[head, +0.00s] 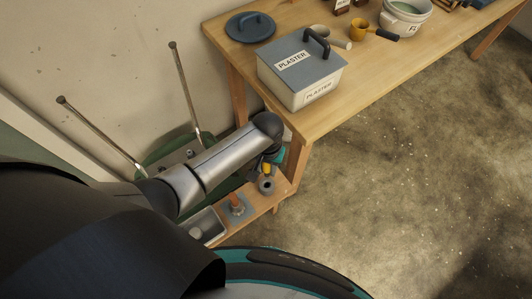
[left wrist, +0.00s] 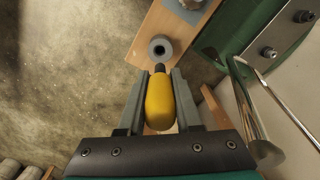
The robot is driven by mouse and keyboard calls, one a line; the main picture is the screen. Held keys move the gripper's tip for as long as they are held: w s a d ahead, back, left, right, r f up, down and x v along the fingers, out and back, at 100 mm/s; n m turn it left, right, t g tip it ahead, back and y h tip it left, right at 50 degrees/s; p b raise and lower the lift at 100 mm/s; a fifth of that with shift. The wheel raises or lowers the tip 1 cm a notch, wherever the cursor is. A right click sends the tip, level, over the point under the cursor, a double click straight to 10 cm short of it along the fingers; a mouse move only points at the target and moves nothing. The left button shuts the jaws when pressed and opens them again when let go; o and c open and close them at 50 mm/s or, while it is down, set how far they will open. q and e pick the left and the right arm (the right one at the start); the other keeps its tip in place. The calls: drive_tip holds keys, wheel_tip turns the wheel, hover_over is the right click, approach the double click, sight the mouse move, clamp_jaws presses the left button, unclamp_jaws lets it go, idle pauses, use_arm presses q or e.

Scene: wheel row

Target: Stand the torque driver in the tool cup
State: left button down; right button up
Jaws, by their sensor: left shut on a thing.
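The torque driver has a yellow handle (left wrist: 159,102) and a short dark end. In the left wrist view my left gripper (left wrist: 158,78) is shut on the yellow handle, one finger on each side. In the head view a little of the yellow handle (head: 266,168) shows below my left wrist, with the gripper (head: 271,163) partly hidden by the arm. The grey round tool cup (head: 266,186) with a dark opening stands on a low wooden shelf. In the left wrist view the cup (left wrist: 160,48) lies just beyond the driver's dark end; contact cannot be told. My right gripper is out of view.
The low wooden board (head: 257,206) also carries an orange post on a grey plate (head: 238,207) and a metal tray (head: 208,230). A green thing with metal rods (head: 186,92) stands by the wall. A workbench (head: 385,72) holds a plaster bin (head: 302,75). The floor at right is clear.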

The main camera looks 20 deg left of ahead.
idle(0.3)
use_arm(q)
drive_tip(key=shift+r+p, duration=0.1)
drive_tip(key=shift+p, duration=0.2)
drive_tip(key=b, duration=0.4)
approach(267, 182)
drive_tip(key=shift+s+d+f, duration=0.15)
drive_tip(key=shift+s+f, duration=0.3)
drive_tip(key=shift+s, duration=0.15)
drive_tip(key=shift+f, duration=0.15)
drive_tip(key=shift+f, duration=0.45)
drive_tip(key=shift+f, duration=2.05)
idle(1.5)
unclamp_jaws()
idle(0.8)
